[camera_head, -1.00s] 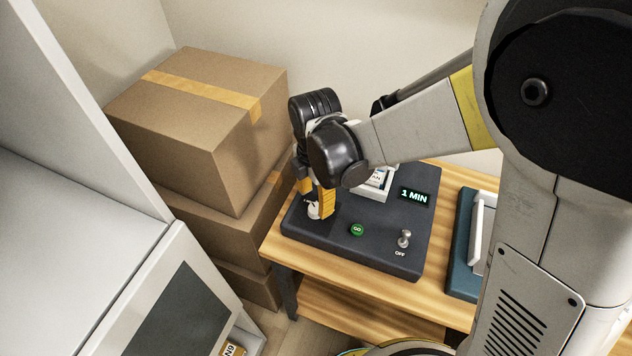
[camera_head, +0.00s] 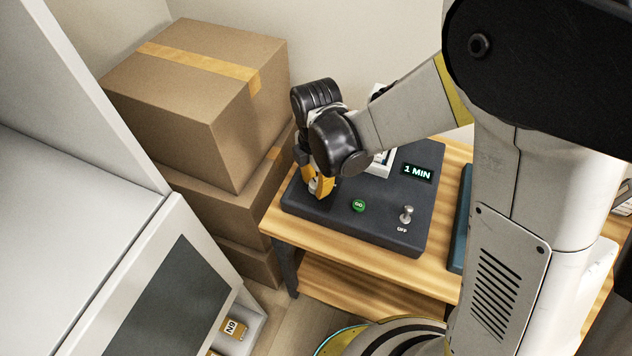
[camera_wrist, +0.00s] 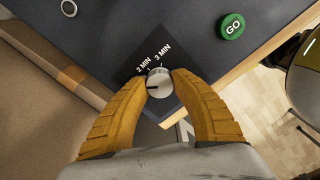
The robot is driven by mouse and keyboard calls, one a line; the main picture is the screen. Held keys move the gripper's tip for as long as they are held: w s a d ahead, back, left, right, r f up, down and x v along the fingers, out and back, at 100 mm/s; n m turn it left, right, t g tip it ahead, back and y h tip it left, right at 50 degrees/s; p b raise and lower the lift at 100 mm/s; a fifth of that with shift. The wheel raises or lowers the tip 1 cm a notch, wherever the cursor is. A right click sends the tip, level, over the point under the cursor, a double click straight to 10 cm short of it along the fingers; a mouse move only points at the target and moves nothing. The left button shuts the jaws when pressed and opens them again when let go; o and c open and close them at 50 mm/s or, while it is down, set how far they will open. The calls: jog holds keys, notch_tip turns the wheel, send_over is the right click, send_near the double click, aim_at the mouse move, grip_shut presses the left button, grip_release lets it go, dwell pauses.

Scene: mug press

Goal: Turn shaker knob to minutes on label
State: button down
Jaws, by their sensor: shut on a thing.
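The shaker (camera_head: 370,220) is a dark box on a wooden table, with a display (camera_head: 417,173) reading "1 MIN". Its knob (camera_wrist: 159,83) is a small silver dial with a dark pointer line. "2 MIN" and "3 MIN" are printed beside it in the wrist view; other marks are hidden. My gripper (camera_wrist: 159,84) has its yellow fingers shut on the knob from both sides. In the head view my gripper (camera_head: 318,190) covers the knob. A white label holder (camera_head: 381,163) stands on the shaker behind my wrist, mostly hidden; its text is unreadable.
The shaker has a green GO button (camera_head: 359,205) and a toggle switch (camera_head: 406,214) above the word OFF. Stacked cardboard boxes (camera_head: 200,90) stand close to the left of my gripper. A white cabinet (camera_head: 150,250) is at front left.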

jog(key=m, duration=0.4)
jog(key=shift+m, duration=0.4)
jog(key=m+b, duration=0.1)
jog(key=m, duration=0.9)
jog(key=shift+m, duration=0.4)
jog(key=m, duration=0.4)
jog(key=shift+m, duration=0.3)
jog(key=c, duration=1)
grip_release()
